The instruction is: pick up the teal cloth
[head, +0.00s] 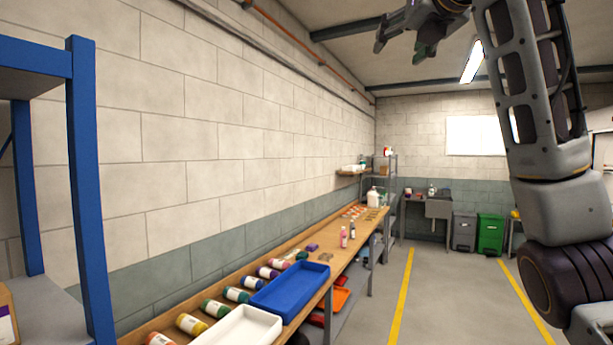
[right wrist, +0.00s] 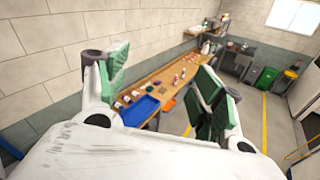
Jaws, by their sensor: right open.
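I cannot make out a teal cloth in either view. My right gripper (head: 406,42) is raised high at the top of the head view, well above the bench and near no object. In the right wrist view it (right wrist: 161,78) is open and empty, its two green-padded fingers wide apart, with the bench seen far off between them. My left gripper is not in view.
A long wooden bench (head: 309,264) runs along the left wall with a blue tray (head: 290,289), a white tray (head: 240,328) and several bottles. A blue-framed shelf (head: 88,190) stands close at left. A sink (head: 438,208) and green bin (head: 490,235) are at the back. The floor (head: 450,300) is clear.

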